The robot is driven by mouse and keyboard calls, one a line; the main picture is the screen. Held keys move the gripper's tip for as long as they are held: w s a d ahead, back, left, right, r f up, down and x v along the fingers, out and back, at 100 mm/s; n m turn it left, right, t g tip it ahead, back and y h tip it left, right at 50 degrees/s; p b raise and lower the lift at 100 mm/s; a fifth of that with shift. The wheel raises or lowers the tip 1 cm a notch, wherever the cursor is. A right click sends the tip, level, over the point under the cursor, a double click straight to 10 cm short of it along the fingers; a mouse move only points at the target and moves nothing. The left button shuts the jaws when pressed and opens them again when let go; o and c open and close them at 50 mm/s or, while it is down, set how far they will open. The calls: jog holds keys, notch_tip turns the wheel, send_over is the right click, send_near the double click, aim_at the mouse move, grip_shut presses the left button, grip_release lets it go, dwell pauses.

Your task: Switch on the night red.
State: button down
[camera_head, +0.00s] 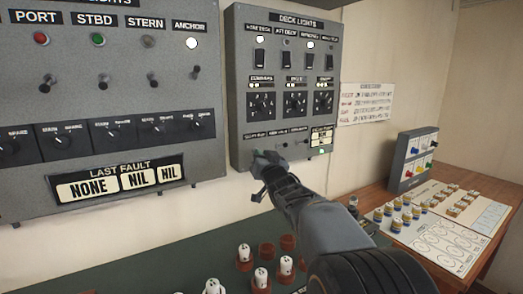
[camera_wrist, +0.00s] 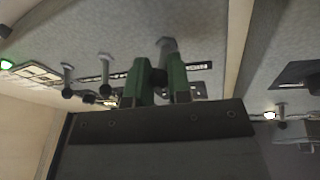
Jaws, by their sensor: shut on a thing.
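The grey DECK LIGHTS panel (camera_head: 285,85) hangs on the wall. My gripper (camera_head: 265,160) is at its lower left corner, over the left end of the bottom row of small levers. In the wrist view my gripper's green fingers (camera_wrist: 161,84) are shut on a small metal lever (camera_wrist: 167,46), one finger on each side. Its lower part is hidden between them. Two more levers (camera_wrist: 105,68) stand free beside it. The small labels over this row are too blurred to read, so I cannot tell which lever is marked night red.
A larger panel (camera_head: 100,90) with PORT, STBD, STERN and ANCHOR lamps is at the left. A wooden desk (camera_head: 360,192) at the right holds a small switch box (camera_head: 413,160) and several game pieces. Red and white pieces (camera_head: 260,277) stand below my arm.

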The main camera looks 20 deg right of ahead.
notch_tip(320, 180, up, 2)
jog(key=g+p, duration=0.2)
jog(key=p, duration=0.4)
jog(key=shift+r, duration=0.1)
jog(key=g+p, duration=0.1)
jog(key=p, duration=0.5)
jog(key=shift+r+n+g, duration=0.25)
jog(key=shift+n+g, duration=0.15)
jog(key=g+p, duration=0.1)
jog(key=p, duration=0.4)
jog(key=shift+w, duration=0.1)
jog(key=shift+f+g+p, duration=0.2)
jog(key=shift+g+p, duration=0.3)
jog(key=shift+p, duration=0.4)
jog(key=c, duration=1.1)
grip_release()
jog(key=shift+w, duration=0.1)
jog(key=p+v, duration=0.1)
jog(key=v, duration=1.3)
jog(key=shift+d, duration=0.2)
